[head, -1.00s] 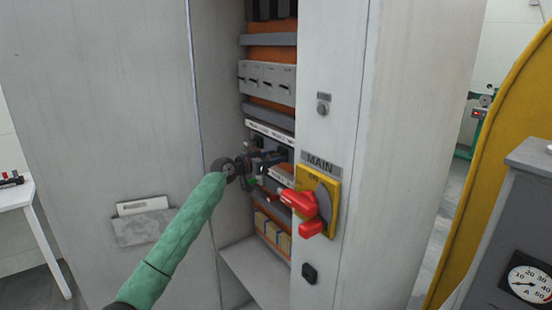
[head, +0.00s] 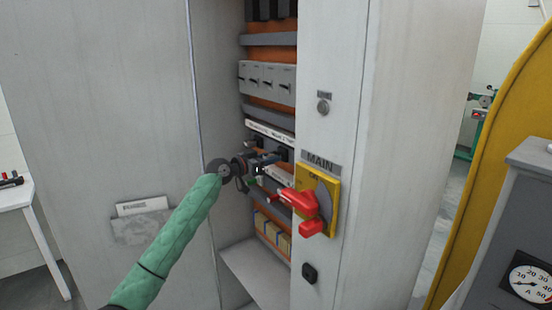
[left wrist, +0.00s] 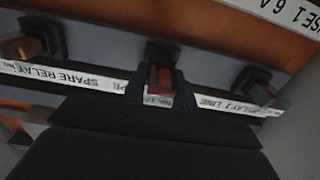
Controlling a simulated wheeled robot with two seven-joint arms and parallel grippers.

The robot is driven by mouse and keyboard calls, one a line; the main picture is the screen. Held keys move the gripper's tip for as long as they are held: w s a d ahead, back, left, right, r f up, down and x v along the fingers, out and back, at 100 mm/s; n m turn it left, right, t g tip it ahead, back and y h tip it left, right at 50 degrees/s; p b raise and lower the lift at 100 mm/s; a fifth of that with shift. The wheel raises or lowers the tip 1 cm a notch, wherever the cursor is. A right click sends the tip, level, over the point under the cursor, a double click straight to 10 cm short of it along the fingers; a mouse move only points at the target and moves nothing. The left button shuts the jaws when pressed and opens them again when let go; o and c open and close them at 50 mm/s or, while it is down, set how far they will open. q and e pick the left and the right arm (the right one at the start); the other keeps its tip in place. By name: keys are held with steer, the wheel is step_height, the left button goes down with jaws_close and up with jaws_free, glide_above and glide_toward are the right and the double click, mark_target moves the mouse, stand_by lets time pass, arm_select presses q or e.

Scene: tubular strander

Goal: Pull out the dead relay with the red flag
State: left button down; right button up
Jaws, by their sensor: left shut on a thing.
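My left gripper (head: 264,160) reaches into the open cabinet at the relay row. In the left wrist view its two dark fingers (left wrist: 160,90) are shut on the relay with the red flag (left wrist: 159,91), whose red strip and small white label show between them. A dark socket (left wrist: 160,49) lies straight behind the relay. I cannot tell whether the relay still touches it. In the head view the gripper hides the relay. My right gripper is not in view.
The cabinet's right post (head: 341,110) carries the yellow MAIN switch plate (head: 330,188) with a red handle (head: 299,200) close right of my gripper. Other dark relay blocks (left wrist: 22,43) (left wrist: 262,82) flank the held relay. A white label strip (left wrist: 75,80) runs below them.

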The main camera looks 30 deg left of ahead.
arm_select(q)
steer(key=shift+s+a, duration=0.1)
steer(key=shift+s, duration=0.05)
steer(key=shift+b+v, duration=0.95)
steer(key=shift+v, duration=1.15)
